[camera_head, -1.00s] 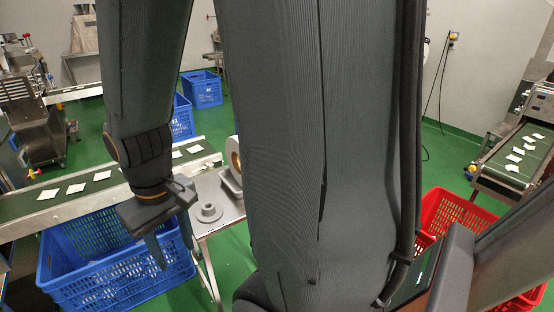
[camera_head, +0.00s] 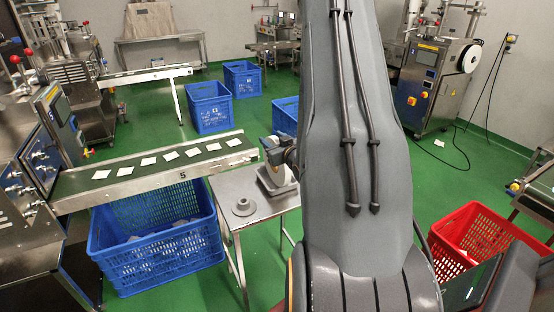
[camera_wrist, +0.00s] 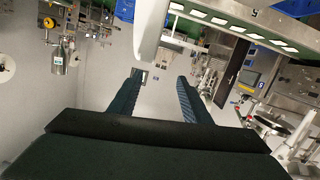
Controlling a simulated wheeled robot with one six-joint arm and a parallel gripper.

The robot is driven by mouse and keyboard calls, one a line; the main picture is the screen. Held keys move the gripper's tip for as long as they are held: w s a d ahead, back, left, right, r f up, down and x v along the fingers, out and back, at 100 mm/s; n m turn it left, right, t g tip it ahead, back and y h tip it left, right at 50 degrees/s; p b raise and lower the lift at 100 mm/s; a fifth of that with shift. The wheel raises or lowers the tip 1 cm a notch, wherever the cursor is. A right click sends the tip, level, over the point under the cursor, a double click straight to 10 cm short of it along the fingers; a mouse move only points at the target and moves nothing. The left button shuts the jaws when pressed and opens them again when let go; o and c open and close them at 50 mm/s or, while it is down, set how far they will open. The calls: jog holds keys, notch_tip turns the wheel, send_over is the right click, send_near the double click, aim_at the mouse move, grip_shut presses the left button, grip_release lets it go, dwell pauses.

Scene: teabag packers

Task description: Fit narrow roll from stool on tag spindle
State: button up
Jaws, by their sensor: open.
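A small steel table or stool (camera_head: 228,184) stands right of the conveyor's end in the head view. A grey flanged hub (camera_head: 243,207) lies on the front left of the top. My gripper is above or beside the roll; its fingers are not clear in the head view. In the wrist view my gripper (camera_wrist: 159,78) has its fingers apart with nothing between them. A white rounded body (camera_wrist: 149,28), perhaps the roll, lies just beyond the fingertips. I cannot identify the tag spindle.
A conveyor (camera_head: 150,170) with several white packets runs left of the stool, with a blue crate (camera_head: 160,262) below. A red crate (camera_head: 470,240) is at right. A machine (camera_head: 432,88) bearing a white reel (camera_head: 469,59) stands at the back right.

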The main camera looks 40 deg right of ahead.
aim_at(276, 142)
jog(key=shift+s+d+f+t+h, duration=0.15)
jog(key=shift+s+d+t, duration=0.1)
jog(key=shift+s+d, duration=0.3)
jog(key=shift+s+d+f+t+h, duration=0.15)
jog(key=shift+s+d+t, duration=0.1)
jog(key=shift+s+d, duration=0.25)
jog(key=s+f, duration=0.2)
jog(key=shift+a+f+m+t+b, duration=0.15)
jog(key=shift+f+m+t+b, duration=0.15)
jog(key=shift+f+m+b, duration=0.1)
jog(key=shift+s+a+f, duration=0.1)
jog(key=shift+s+f, duration=0.1)
jog(key=shift+f, duration=0.15)
jog(key=shift+w+y, duration=0.4)
jog(key=shift+w, duration=0.4)
jog(key=x, duration=0.1)
jog(key=p+x, duration=0.1)
jog(key=x, duration=0.1)
jog(key=p+x, duration=0.1)
jog(key=x, duration=0.1)
jog(key=shift+d+r, duration=0.25)
jog(key=shift+d, duration=0.2)
jog(key=shift+w+d+f+p, duration=0.1)
jog(key=shift+w+p, duration=0.2)
jog(key=shift+w, duration=0.1)
grip_shut()
